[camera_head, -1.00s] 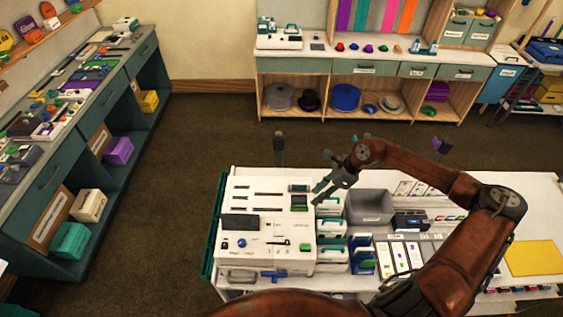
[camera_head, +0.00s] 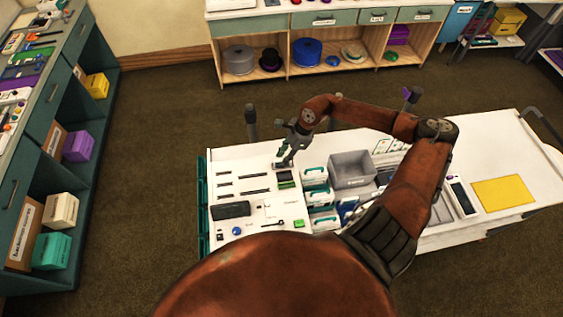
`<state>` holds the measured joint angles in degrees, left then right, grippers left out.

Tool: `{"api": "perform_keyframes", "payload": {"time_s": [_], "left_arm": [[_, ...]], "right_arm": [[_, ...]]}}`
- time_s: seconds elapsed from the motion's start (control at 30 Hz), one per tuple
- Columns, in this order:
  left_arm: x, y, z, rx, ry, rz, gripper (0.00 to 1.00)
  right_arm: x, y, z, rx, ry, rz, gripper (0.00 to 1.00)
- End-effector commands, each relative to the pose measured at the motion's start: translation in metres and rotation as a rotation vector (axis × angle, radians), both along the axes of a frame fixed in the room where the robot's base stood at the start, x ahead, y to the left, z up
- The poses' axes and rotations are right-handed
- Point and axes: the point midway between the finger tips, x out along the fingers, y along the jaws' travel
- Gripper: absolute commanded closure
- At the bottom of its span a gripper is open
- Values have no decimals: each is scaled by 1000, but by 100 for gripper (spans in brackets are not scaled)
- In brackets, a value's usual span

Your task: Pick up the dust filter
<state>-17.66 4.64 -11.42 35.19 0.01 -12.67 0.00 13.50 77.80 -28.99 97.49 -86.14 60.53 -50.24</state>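My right gripper (camera_head: 288,158) reaches in from the right and points down at the far right part of the white board (camera_head: 212,167) on the cart. Its fingertips are at or just above a small dark flat piece there, mostly hidden by them. This piece may be the dust filter, but I cannot read a label. The fingers are too small to show whether they are open or shut, or touch the piece. A green-and-black piece (camera_head: 286,184) lies just nearer. My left gripper is not in view.
The board also holds a dark case (camera_head: 231,210), a blue round piece (camera_head: 236,230) and thin dark tools. Right of it stand white boxes (camera_head: 315,175) and a grey bin (camera_head: 352,168). A yellow sheet (camera_head: 503,192) lies at the cart's right.

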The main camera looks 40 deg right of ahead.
Motion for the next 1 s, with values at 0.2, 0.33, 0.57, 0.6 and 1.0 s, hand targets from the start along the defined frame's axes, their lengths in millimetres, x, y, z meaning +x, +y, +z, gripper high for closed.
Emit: {"api": "perform_keyframes", "payload": {"time_s": [0.2,0.33,0.57,0.6,1.0], "left_arm": [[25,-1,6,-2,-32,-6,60],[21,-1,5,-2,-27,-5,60],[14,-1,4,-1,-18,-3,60],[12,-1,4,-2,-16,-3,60],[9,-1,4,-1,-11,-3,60]], "right_arm": [[1,4,-12,-1,2,0,71],[1,4,-12,-2,1,0,71],[1,4,-12,-1,0,0,85],[1,3,-12,-1,0,0,88],[1,4,-12,-1,0,0,100]]}}
